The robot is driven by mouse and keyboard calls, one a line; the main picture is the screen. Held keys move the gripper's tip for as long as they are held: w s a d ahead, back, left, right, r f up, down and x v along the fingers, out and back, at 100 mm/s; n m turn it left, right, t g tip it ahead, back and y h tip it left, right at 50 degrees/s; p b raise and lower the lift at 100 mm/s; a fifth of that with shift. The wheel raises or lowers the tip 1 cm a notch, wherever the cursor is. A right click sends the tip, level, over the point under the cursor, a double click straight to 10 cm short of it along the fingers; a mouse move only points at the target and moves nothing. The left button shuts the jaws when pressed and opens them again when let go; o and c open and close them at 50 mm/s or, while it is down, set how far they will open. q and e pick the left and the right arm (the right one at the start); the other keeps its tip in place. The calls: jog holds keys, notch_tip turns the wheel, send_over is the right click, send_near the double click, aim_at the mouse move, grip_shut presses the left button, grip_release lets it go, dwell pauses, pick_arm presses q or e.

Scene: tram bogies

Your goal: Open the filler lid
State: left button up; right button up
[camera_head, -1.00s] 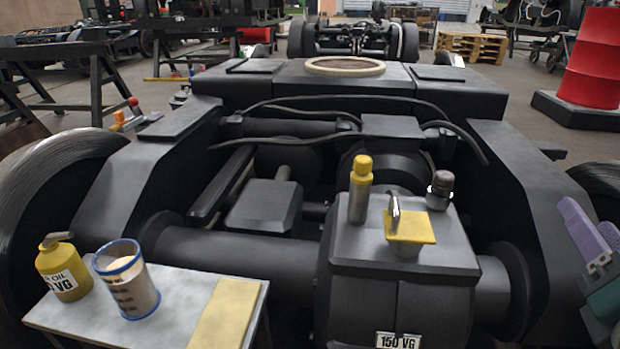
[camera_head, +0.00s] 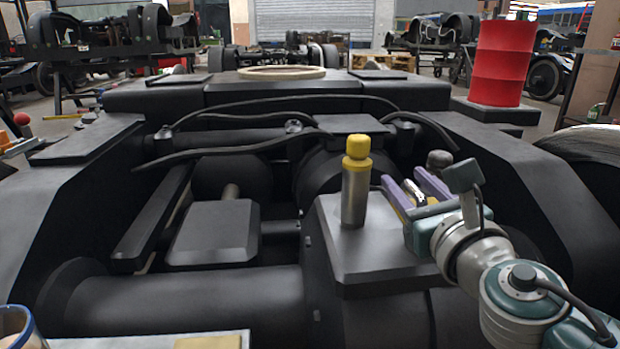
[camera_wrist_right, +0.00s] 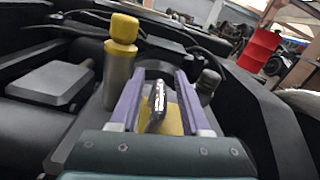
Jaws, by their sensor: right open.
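The filler lid (camera_wrist_right: 173,122) is a yellow square plate with an upright metal handle (camera_wrist_right: 157,101). It sits on top of the dark gearbox housing (camera_head: 365,258). In the head view my right gripper (camera_head: 403,182) largely covers the lid. Its two purple fingers are open, one on each side of the handle. In the right wrist view the handle stands between the fingers (camera_wrist_right: 160,76), with gaps that look clear; I cannot tell whether either finger touches it. The lid appears down on its neck, which is hidden. My left gripper is not in view.
A yellow-capped metal cylinder (camera_head: 356,185) stands close left of the gripper. A dark-capped fitting (camera_wrist_right: 208,84) stands just right of it. Black hoses (camera_head: 270,112) cross behind. A blue-rimmed jug (camera_head: 14,325) shows at the lower left. A red drum (camera_head: 502,62) stands at the back right.

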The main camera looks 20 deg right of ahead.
jog(key=shift+x, duration=0.9)
jog(key=shift+c, duration=0.4)
grip_shut()
dwell(0.4)
